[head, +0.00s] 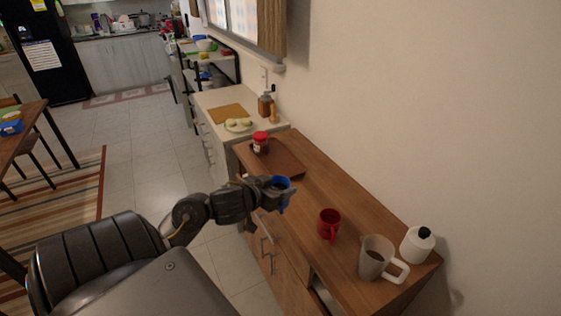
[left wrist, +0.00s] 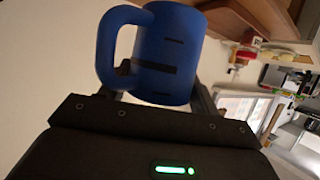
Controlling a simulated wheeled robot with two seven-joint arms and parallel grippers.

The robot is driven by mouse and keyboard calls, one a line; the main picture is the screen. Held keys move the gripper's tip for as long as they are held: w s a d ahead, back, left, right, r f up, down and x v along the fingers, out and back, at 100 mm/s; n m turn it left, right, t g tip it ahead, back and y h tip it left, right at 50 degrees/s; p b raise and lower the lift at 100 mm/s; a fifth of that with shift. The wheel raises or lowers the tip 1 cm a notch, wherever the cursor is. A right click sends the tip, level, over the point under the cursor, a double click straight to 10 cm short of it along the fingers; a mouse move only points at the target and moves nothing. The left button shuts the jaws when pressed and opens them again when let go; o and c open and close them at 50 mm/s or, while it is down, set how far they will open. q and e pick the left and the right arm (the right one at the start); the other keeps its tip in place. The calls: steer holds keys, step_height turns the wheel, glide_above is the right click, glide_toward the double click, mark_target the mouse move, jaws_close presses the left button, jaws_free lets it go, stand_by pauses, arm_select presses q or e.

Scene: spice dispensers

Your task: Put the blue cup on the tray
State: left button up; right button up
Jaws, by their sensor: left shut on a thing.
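The blue cup (head: 283,184) is in my left gripper (head: 272,187), above the near-left edge of the wooden cabinet top. In the left wrist view the blue cup (left wrist: 165,52) fills the space between the fingers of the gripper (left wrist: 158,98), with its handle to the left. The gripper is shut on the cup. The brown tray (head: 281,164) lies on the far part of the cabinet top, beyond the cup. A jar with a red lid (head: 260,142) stands at its far-left end. My right gripper is not in view.
A red mug (head: 329,224), a pitcher (head: 375,258) and a white canister with a black knob (head: 417,244) stand on the near part of the cabinet top (head: 345,200). A wall bounds the right side. A counter with a cutting board (head: 228,114) and a plate (head: 238,125) lies farther back.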

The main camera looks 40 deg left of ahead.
arm_select(q)
steer(key=shift+s+r, duration=0.1)
steer(key=w+d+r+b, duration=0.1)
steer(key=w+d+r, duration=0.2)
steer(key=d, duration=0.4)
steer(key=w+d+r+m+h+b, duration=0.1)
steer(key=w+d+r, duration=0.2)
steer(key=d+r, duration=0.2)
steer(key=w+d+r+b, duration=0.1)
steer(key=w+d+r, duration=0.2)
steer(key=d, duration=0.5)
steer(key=shift+w+d+r+h, duration=0.25)
steer(key=shift+d+r+h, duration=0.05)
steer(key=shift+r, duration=0.1)
